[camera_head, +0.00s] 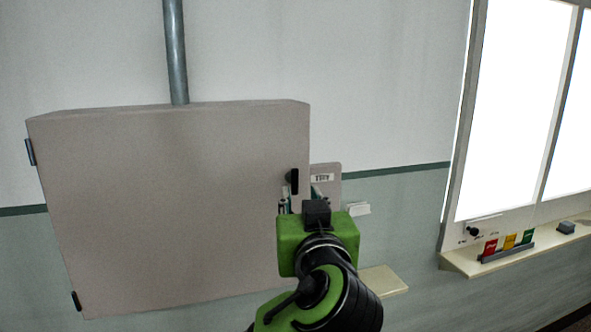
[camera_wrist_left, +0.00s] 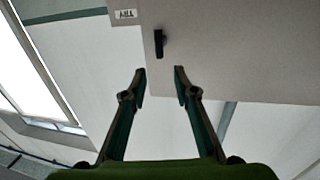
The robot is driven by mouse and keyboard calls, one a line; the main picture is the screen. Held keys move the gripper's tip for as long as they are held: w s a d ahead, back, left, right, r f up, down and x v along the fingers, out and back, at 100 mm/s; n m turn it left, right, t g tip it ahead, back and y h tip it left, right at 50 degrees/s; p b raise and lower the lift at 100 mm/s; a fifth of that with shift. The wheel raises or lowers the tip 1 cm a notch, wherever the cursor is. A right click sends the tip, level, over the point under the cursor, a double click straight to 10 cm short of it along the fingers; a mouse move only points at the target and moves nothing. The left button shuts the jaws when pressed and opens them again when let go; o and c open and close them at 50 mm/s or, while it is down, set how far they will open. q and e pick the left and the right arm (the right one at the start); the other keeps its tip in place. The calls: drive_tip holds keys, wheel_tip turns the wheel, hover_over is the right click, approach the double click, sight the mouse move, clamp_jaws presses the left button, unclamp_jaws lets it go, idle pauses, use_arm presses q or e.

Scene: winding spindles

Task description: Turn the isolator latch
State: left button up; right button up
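The latch is a small black upright handle (camera_head: 295,181) near the right edge of the closed grey cabinet door (camera_head: 170,200). It also shows in the left wrist view as a dark bar (camera_wrist_left: 159,43). My left gripper (camera_head: 300,197) is in front of the door's right edge, just below the latch in the head view. In the left wrist view its two fingers (camera_wrist_left: 159,72) are spread with nothing between the tips. The latch lies beyond the gap, apart from both fingertips. My left gripper's body hides the lower right of the door. My right gripper is in neither view.
A labelled grey plate (camera_head: 328,190) is on the wall right of the door. A small pale shelf (camera_head: 384,280) is below. A pipe (camera_head: 176,50) rises from the cabinet. Coloured cards (camera_head: 509,243) stand on the windowsill (camera_head: 470,263) at the right.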

sight(295, 176)
use_arm(q)
drive_tip(key=w+p, duration=0.1)
drive_tip(key=w, duration=0.2)
drive_tip(key=w+p, duration=0.2)
drive_tip(key=w, duration=0.1)
drive_tip(key=w+a+p, duration=0.1)
drive_tip(key=w+p, duration=0.1)
drive_tip(key=w, duration=0.2)
drive_tip(key=shift+r, duration=0.15)
drive_tip(key=shift+w+a, duration=0.15)
drive_tip(key=shift+w, duration=0.45)
drive_tip(key=shift+f, duration=0.2)
clamp_jaws()
